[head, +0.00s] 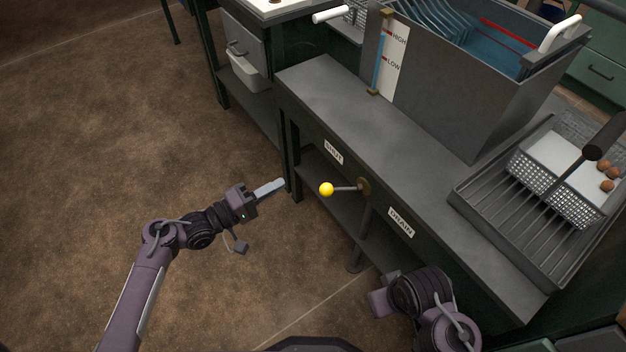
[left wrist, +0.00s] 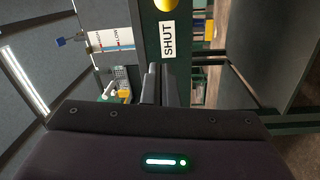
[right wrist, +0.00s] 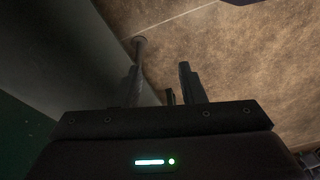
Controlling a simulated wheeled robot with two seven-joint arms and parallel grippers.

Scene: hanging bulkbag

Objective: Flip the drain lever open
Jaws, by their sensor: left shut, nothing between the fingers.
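The rod points left in the head view, with the knob nearer the SHUT label (head: 333,152) than the DRAIN label (head: 400,228). My left gripper (head: 280,184) is shut and empty, left of the knob and apart from it. In the left wrist view its fingers (left wrist: 160,86) are together below the SHUT label (left wrist: 168,39), and the knob (left wrist: 166,4) is cut off at the top edge. My right gripper's fingers (right wrist: 160,86) are apart and empty.
A metal vat (head: 450,90) with HIGH and LOW marks stands on the bench. A draining tray (head: 490,215) with a perforated basket is at the right. A pipe (head: 361,240) runs down under the lever past a lower shelf. The floor at left is clear.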

